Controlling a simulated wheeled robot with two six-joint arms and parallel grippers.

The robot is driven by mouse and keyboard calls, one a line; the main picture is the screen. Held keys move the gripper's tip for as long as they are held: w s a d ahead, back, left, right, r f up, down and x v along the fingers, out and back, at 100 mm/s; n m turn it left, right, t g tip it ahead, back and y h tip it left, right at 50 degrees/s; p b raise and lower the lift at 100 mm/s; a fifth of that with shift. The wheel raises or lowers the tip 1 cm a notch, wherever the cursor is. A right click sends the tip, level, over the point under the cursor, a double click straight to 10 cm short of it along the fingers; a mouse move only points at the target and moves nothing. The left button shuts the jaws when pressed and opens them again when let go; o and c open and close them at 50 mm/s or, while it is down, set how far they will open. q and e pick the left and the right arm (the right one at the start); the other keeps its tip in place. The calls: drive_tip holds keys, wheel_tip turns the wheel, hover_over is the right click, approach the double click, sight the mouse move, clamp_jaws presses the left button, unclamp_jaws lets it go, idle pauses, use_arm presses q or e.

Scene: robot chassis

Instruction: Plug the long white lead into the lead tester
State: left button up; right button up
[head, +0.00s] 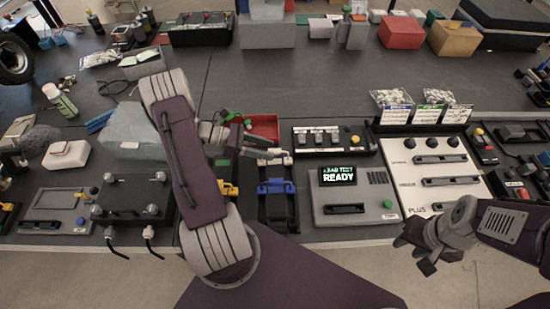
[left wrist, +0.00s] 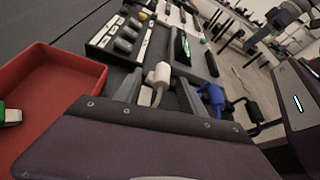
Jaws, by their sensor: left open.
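The lead tester (head: 318,205) is a grey box with a lit screen reading "LEAD TEST READY", a dark slot and a green button. A white plug with a short stretch of white lead (left wrist: 158,74) shows in the left wrist view. My left gripper (left wrist: 160,92) is open, with one finger on each side of the plug; I cannot tell if they touch it. In the head view my left gripper (head: 270,153) is left of the tester's screen. Most of the lead is hidden. My right gripper (head: 418,252) hangs beyond the bench's front edge, apart from everything.
A red tray (head: 264,126) sits beside my left gripper; it also shows in the left wrist view (left wrist: 88,64). A blue clip (head: 275,187) is just in front. A switch panel (head: 330,149) stands behind the tester, and a white panel (head: 408,184) to its right.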

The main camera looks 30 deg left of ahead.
use_arm(q)
drive_tip(key=x, duration=0.6)
drive_tip(key=shift+d, duration=0.1)
drive_tip(key=shift+s, duration=0.1)
clamp_jaws()
